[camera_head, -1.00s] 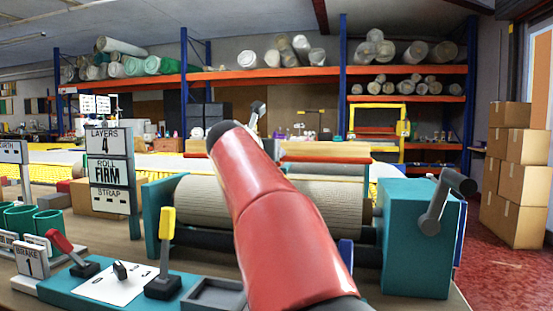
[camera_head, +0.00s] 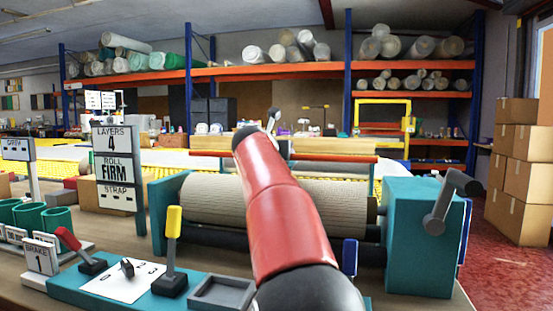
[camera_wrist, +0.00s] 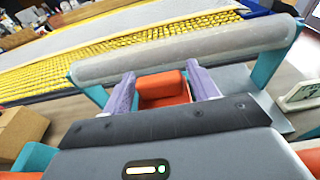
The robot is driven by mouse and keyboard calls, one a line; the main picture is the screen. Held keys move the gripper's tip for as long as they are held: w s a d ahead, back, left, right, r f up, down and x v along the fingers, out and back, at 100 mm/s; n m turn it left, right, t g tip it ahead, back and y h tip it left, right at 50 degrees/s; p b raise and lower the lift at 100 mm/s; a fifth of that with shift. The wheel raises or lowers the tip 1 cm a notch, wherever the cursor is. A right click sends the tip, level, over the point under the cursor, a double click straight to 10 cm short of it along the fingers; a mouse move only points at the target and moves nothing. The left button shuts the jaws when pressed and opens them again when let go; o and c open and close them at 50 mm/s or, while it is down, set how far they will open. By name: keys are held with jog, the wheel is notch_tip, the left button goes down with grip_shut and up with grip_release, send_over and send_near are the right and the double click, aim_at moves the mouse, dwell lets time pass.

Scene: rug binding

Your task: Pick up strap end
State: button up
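My gripper (camera_wrist: 163,82) shows in the wrist view with its two purple fingers spread apart. An orange-red block-like piece (camera_wrist: 162,86) lies between or just beyond the fingers. I cannot tell whether they touch it, or whether it is the strap end. A pale roller (camera_wrist: 190,52) stretches across beyond the fingertips. In the head view my red arm reaches over a large beige ribbed roll (camera_head: 225,200) in a teal-ended machine (camera_head: 420,230). The gripper is mostly hidden behind the arm there. No strap end shows clearly.
A sign (camera_head: 115,168) reads layers 4, roll firm, strap. A teal control panel (camera_head: 75,290) with red and yellow levers and a small grey tray (camera_head: 222,292) stand in front. A crank (camera_head: 450,195) sticks out at the right. Cardboard boxes (camera_head: 525,170) are stacked at far right.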

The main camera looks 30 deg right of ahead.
jog(key=c, duration=0.8)
